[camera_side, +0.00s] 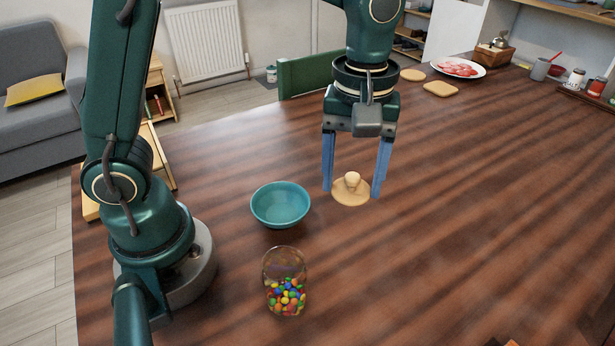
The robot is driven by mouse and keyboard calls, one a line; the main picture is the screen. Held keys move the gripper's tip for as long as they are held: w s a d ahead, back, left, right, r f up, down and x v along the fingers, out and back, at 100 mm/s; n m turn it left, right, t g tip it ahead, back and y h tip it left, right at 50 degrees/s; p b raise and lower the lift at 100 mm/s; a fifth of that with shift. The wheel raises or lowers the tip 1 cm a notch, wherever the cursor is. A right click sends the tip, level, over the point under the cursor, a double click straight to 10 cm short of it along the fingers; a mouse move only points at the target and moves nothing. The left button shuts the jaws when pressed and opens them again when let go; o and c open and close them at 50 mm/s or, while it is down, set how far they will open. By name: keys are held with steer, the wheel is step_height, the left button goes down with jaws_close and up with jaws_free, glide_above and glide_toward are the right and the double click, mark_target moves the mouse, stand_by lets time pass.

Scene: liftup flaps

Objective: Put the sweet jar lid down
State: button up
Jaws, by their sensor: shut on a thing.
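The sweet jar lid (350,197) is a round, pale wooden disc with a knob on top. It is level, with its knob up, to the right of the teal bowl. My gripper (351,190) points down with its two blue fingers on either side of the lid, shut on its rim. The lid is at or just above the table; I cannot tell whether it touches. The glass sweet jar (285,284) stands open in front, partly filled with coloured sweets.
The teal bowl (280,204) stands between the lid and my arm's base. A plate of sliced meat (458,68) and two wooden pieces (440,89) lie at the back. A green chair (304,76) is behind the table (470,220). The table right of the lid is clear.

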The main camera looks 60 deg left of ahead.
glide_above(377, 304)
step_height(377, 304, down, 7)
steer(key=shift+r, duration=0.1)
steer(key=shift+f, duration=2)
steer(key=shift+f, duration=0.15)
steer(key=o, duration=1.3)
